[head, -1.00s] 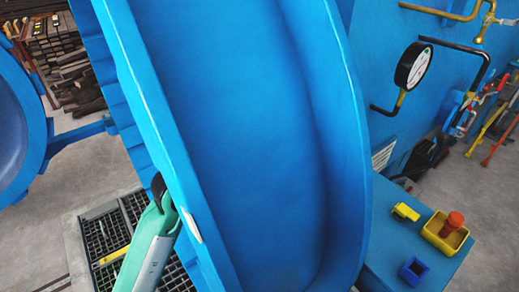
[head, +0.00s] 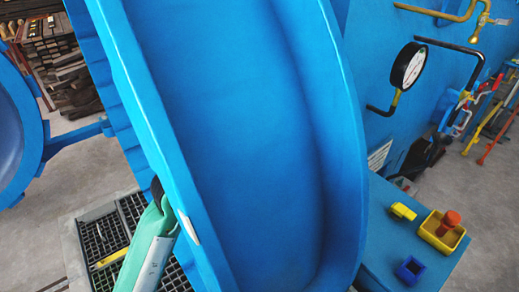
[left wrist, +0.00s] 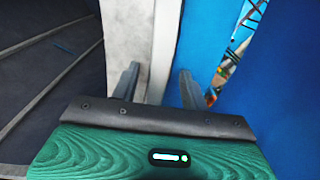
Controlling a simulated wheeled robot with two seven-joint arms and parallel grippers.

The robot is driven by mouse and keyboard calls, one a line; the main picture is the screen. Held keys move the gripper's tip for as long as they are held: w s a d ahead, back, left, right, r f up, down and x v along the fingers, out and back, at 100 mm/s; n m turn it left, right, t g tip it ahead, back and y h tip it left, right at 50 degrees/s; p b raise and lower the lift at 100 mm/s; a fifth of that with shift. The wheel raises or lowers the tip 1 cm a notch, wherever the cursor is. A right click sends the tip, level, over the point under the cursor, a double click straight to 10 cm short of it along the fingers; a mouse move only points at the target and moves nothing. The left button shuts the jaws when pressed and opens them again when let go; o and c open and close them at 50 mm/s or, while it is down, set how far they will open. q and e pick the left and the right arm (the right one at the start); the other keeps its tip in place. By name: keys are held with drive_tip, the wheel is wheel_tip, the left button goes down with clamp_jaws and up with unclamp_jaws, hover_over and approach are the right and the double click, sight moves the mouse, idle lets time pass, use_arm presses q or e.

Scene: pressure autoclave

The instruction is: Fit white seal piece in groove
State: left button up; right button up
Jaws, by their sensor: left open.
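The white seal piece (head: 188,228) is a short white strip on the near rim of the big blue autoclave opening (head: 150,130) in the head view. The groove itself cannot be made out clearly. My left gripper (head: 162,192) is at that rim, just left of the white piece, with its green body below and its fingers partly hidden behind the rim. In the left wrist view the two dark fingers (left wrist: 159,88) are apart, with a pale upright strip (left wrist: 163,50) between them. I cannot tell whether either finger touches it. My right gripper is not in view.
A blue ledge (head: 385,255) at the right carries a yellow block (head: 403,211), a yellow box (head: 431,233) with a red-orange peg (head: 448,222), and a small blue box (head: 410,269). A pressure gauge (head: 408,66) is on the blue wall. A round blue door (head: 18,135) stands at left.

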use_arm(q)
drive_tip(key=b+v, duration=0.5)
drive_tip(key=v, duration=0.9)
drive_tip(key=shift+b, duration=0.3)
drive_tip(key=shift+w+f, duration=0.1)
